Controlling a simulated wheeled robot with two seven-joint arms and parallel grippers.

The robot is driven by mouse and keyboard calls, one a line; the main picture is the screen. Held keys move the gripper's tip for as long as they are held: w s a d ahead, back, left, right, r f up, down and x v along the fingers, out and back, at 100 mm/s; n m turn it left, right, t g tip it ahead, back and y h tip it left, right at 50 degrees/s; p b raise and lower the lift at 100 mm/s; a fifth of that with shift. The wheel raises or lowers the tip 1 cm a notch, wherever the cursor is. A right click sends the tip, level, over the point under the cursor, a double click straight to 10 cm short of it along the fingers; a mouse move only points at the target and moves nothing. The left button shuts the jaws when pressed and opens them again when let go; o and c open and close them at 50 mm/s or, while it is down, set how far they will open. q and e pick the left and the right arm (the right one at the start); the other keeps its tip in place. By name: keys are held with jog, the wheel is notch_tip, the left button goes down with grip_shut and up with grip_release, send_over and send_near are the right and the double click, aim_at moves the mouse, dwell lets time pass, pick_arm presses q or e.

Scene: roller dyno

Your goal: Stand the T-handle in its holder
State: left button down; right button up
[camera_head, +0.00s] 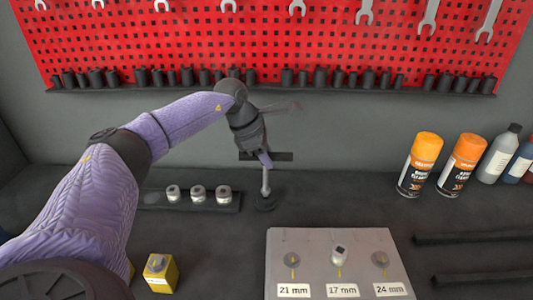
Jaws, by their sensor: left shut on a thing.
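The T-handle (265,181) is upright, with a dark crossbar at its top and a pale metal shaft below. My left gripper (263,158) is shut on it near the crossbar and hides part of its top. The holder (265,203) is a small dark round base on the bench. The shaft's lower end meets the holder in the picture; I cannot tell how deep it sits. My right gripper is not in view.
A dark strip (149,197) with three pale sockets lies left of the holder. In front are a grey plate (313,262) labelled 21, 17 and 24 mm, with a socket at 17 mm, and a yellow block (160,272). Spray cans (419,165) and bottles stand right.

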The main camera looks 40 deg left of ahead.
pick_arm(q)
jog(key=shift+f+b, duration=0.5)
jog(key=shift+f, duration=0.4)
grip_release()
dwell(0.4)
jog(key=shift+r, duration=0.1)
dwell(0.4)
jog(key=p+v, duration=0.6)
jog(key=v, duration=0.1)
dwell(0.7)
